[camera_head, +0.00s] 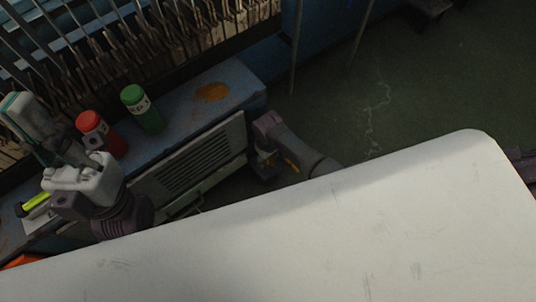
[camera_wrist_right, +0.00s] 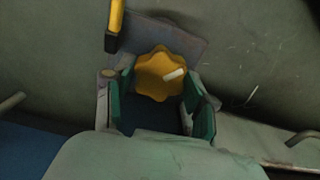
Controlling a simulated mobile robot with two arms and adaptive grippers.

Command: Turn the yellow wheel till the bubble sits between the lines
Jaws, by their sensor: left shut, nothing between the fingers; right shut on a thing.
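The yellow wheel (camera_wrist_right: 160,76), lobed with a short white mark on it, sits between the green-padded fingers of my right gripper (camera_wrist_right: 160,92) in the right wrist view. The right gripper (camera_head: 265,160) is shut on it. In the head view it is small and dark beside the cabinet's right end, and I cannot make out the wheel there. My left gripper (camera_head: 28,118) is shut and empty above the bench at the left. No bubble or lines can be made out in either view.
A red bottle (camera_head: 100,132) and a green bottle (camera_head: 142,108) stand on the blue bench (camera_head: 232,82). A yellow-green tube (camera_head: 37,202) lies at the left. A yellow bar (camera_wrist_right: 114,24) is above the wheel. A pale surface (camera_head: 330,245) fills the foreground.

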